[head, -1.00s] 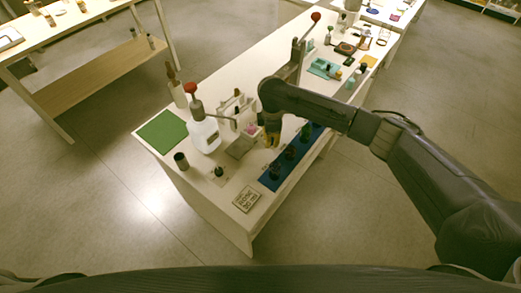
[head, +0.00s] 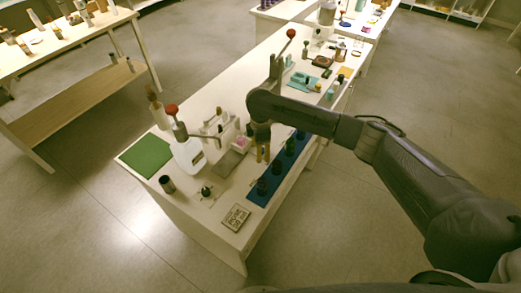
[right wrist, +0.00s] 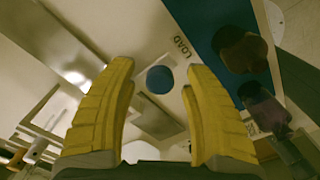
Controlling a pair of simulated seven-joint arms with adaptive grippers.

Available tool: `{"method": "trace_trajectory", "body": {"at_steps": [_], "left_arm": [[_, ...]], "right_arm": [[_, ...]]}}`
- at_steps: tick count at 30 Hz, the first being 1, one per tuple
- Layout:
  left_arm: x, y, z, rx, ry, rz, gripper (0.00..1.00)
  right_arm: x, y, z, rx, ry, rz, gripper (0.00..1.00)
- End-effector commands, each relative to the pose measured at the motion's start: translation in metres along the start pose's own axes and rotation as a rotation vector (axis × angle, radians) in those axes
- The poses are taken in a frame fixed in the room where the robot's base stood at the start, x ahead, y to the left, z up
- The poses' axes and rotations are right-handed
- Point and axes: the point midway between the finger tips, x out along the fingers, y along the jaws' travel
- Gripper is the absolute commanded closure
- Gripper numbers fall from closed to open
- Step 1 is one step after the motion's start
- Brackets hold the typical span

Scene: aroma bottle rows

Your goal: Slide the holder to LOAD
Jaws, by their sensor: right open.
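My right gripper (head: 263,155) points down over the white table, beside the press station. In the right wrist view its two yellow fingers (right wrist: 160,85) stand apart. A round blue knob (right wrist: 160,79) shows between the fingertips, with no finger visibly touching it. It seems to belong to the holder, but its link to the grey plate (right wrist: 158,118) below is hard to make out. The word LOAD (right wrist: 183,47) is printed on the pale surface beyond the knob. In the head view the grey plate (head: 227,164) lies left of the gripper. My left gripper is not in view.
A blue mat (head: 262,196) with several dark bottles runs along the table's edge, right of the gripper. A green mat (head: 147,155), a dark cup (head: 167,184) and a printed card (head: 235,217) lie nearer the corner.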

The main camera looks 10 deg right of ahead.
Motion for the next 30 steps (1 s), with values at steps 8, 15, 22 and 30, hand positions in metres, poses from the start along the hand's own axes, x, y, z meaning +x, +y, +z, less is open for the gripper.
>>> {"method": "trace_trajectory", "body": {"at_steps": [8,15,22,30], "left_arm": [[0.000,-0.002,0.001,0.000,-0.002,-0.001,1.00],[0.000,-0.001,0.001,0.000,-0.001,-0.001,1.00],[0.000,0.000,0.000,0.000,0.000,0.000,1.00],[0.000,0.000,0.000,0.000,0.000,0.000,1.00]], "right_arm": [[-0.012,0.001,0.000,-0.001,0.000,0.002,0.50],[-0.052,0.001,0.000,-0.002,-0.001,0.004,0.50],[-0.090,0.001,0.001,-0.001,-0.001,0.004,0.50],[-0.115,0.000,0.000,-0.001,-0.001,0.001,0.50]]}}
